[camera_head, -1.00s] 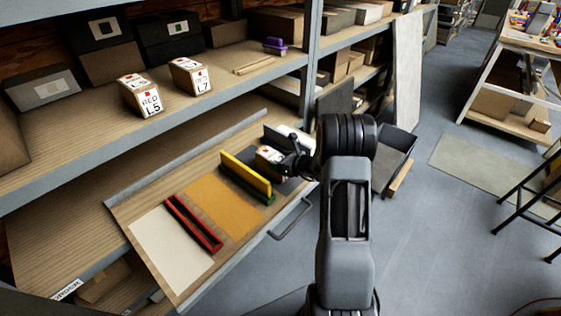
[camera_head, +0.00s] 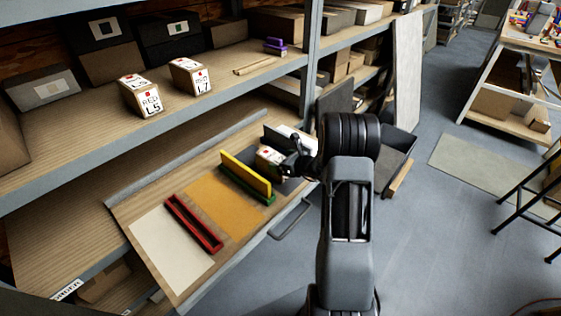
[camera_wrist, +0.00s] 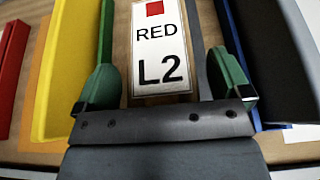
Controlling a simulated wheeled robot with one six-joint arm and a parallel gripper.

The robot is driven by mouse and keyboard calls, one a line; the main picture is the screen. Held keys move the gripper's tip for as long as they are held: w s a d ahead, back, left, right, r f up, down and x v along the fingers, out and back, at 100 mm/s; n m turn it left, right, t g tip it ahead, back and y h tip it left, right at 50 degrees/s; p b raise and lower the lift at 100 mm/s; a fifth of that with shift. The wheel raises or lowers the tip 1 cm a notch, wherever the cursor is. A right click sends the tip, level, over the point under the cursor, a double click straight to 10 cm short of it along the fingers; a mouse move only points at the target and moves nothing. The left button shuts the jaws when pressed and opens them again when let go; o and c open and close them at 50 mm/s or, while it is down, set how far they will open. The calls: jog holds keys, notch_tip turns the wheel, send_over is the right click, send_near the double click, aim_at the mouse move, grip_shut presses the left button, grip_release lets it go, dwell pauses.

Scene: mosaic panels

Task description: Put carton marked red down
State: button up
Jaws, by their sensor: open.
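The carton marked RED L2 (camera_wrist: 158,62) has a white label with a red square. It is in the wrist view between my gripper's two green fingers (camera_wrist: 163,75), with a gap visible on each side. My gripper is open. In the head view the carton (camera_head: 268,158) sits on the pull-out board, right of the yellow divider (camera_head: 246,173), and my gripper (camera_head: 288,163) is at its near right side. The carton's lower part is hidden in the head view.
Two other RED cartons, L5 (camera_head: 141,96) and L7 (camera_head: 189,77), stand on the shelf above. A red tray (camera_head: 195,222) lies on the board (camera_head: 165,250) at the left. A blue-walled divider (camera_wrist: 250,60) is close to the right finger.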

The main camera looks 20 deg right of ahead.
jog(key=v, duration=1)
jog(key=s+a+r+n+g+y, duration=0.1)
jog(key=s+a+r+n+g, duration=0.3)
jog(key=a+n, duration=0.4)
jog(key=s+a+r+n+g+y, duration=0.1)
jog(key=s+a+r+n+g, duration=0.25)
jog(key=s+a+n, duration=0.4)
jog(key=s+a+r+n+g+h, duration=0.1)
jog(key=s+n+h, duration=0.6)
jog(key=n, duration=0.8)
jog(key=shift+s+a+r+g, duration=0.2)
jog(key=shift+s+r+g, duration=0.15)
jog(key=shift+s+r, duration=0.4)
jog(key=shift+w+r+n, duration=0.1)
jog(key=shift+w+n, duration=0.05)
jog(key=shift+n, duration=0.1)
notch_tip(320, 180, up, 7)
jog(key=p, duration=0.6)
jog(key=shift+r, duration=0.2)
